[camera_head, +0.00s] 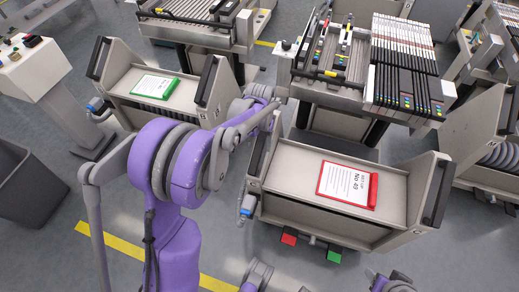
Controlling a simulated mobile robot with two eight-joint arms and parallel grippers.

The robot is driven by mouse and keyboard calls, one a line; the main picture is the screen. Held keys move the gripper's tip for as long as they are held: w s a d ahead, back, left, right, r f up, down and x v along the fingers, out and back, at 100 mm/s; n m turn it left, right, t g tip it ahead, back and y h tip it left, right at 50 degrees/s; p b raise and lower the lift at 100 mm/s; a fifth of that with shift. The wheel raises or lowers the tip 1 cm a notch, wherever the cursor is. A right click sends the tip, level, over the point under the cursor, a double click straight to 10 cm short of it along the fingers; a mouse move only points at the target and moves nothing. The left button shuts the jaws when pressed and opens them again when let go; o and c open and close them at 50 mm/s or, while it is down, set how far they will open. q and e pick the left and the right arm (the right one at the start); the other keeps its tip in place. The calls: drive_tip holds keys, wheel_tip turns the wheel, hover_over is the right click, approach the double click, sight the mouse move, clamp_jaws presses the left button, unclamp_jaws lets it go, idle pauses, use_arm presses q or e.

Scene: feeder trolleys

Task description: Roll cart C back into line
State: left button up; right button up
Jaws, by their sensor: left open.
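Two feeder carts show most fully, and I cannot read a letter C on either. The middle cart (285,176) has a red-framed sheet (347,186) on its sloping front, black handles (438,194) at its sides, and a red pedal (289,238) and green pedal (334,254) below. The left cart (122,68) carries a green-framed sheet (155,86). The middle cart stands nearer to me than the left one. My left gripper (262,96) is open and empty, between the two carts in the picture, near the middle cart's left handle.
Feeder racks (412,50) stand behind the carts. Another cart (485,130) with reels stands at the right edge. A dark bin (28,185) and a pale control box (35,68) are at the left. A yellow floor line (125,246) crosses the clear grey floor in front.

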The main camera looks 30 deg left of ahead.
use_arm(q)
drive_tip(key=shift+f, duration=1.75)
clamp_jaws()
